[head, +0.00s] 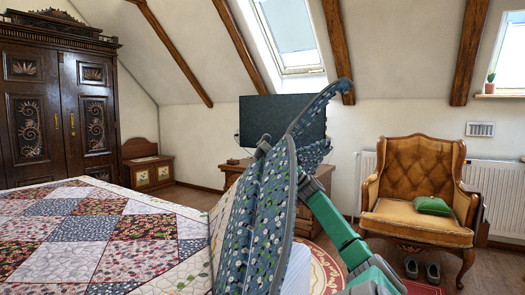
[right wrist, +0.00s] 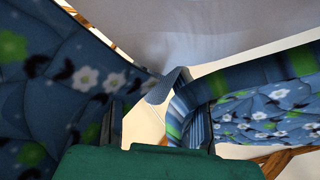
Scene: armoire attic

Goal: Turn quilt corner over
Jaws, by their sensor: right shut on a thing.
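The patchwork quilt (head: 95,235) lies over the bed at the lower left of the head view. Its near right part is raised, showing a blue floral face (head: 258,215) with white flowers and green spots. The raised flap stands up and its tip curls to the upper right. My right gripper (head: 290,160), on a green arm, is shut on the raised quilt edge, partly hidden by the cloth. In the right wrist view, folds of the blue quilt cloth (right wrist: 255,110) fill both sides of the gripper (right wrist: 155,125). My left gripper is not in view.
A dark screen (head: 260,118) on a wooden cabinet (head: 235,172) stands behind the flap. A carved armoire (head: 60,110) is at the left.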

